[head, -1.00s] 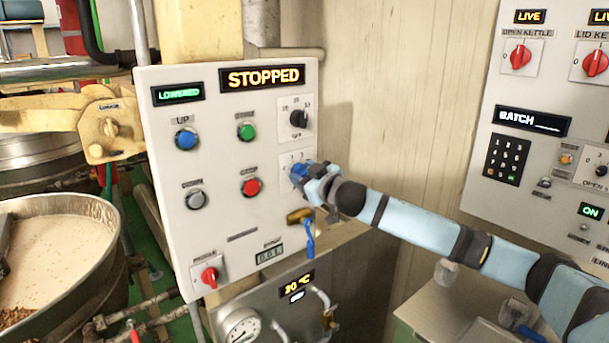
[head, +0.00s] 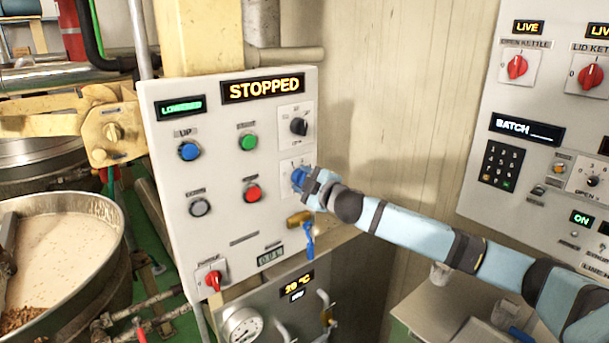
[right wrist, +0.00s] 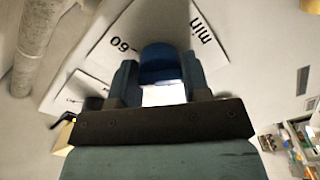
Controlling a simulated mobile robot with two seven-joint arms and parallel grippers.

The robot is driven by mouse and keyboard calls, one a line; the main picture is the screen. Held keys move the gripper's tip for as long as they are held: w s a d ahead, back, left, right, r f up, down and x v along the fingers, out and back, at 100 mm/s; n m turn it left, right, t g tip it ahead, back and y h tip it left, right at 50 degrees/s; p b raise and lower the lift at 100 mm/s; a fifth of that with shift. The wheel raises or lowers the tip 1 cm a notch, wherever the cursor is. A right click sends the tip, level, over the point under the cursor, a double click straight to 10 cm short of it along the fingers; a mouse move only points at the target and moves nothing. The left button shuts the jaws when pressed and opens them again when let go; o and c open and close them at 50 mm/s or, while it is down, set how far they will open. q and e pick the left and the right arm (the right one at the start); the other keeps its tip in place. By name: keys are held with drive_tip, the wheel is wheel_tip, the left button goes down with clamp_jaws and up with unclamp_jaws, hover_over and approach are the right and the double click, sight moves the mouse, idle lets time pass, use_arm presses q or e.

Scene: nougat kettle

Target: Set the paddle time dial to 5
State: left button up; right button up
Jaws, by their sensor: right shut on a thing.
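The paddle time dial is a blue knob (head: 298,178) on a white scale plate at the right edge of the white control panel (head: 225,225). My right gripper (head: 304,180) is shut on this knob from the right and covers most of its scale. In the right wrist view the blue knob (right wrist: 160,65) sits between the two fingers (right wrist: 158,84). The plate (right wrist: 205,35) shows "min" and "60" there. The pointer and the set value are hidden or too unclear to read. My left gripper is out of view.
A black dial (head: 299,126) is just above the blue one. Green (head: 248,142), red (head: 252,194) and blue (head: 190,151) buttons are on the same panel. The display (head: 263,86) reads STOPPED. A blue-handled valve (head: 309,240) hangs just below my gripper. Another panel (head: 540,195) stands right.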

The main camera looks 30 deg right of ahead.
drive_tip(key=shift+n+p, duration=0.35)
drive_tip(key=shift+n, duration=0.45)
drive_tip(key=o, duration=0.9)
drive_tip(key=shift+s+d+b, duration=0.15)
drive_tip(key=shift+s+b, duration=0.45)
drive_tip(key=shift+s, duration=1.7)
drive_tip(key=shift+s+d+b, duration=0.2)
drive_tip(key=shift+s+b, duration=0.35)
drive_tip(key=shift+s, duration=1.7)
drive_tip(key=shift+s+d+b, duration=0.15)
drive_tip(key=shift+s+b, duration=0.45)
drive_tip(key=shift+s, duration=1.7)
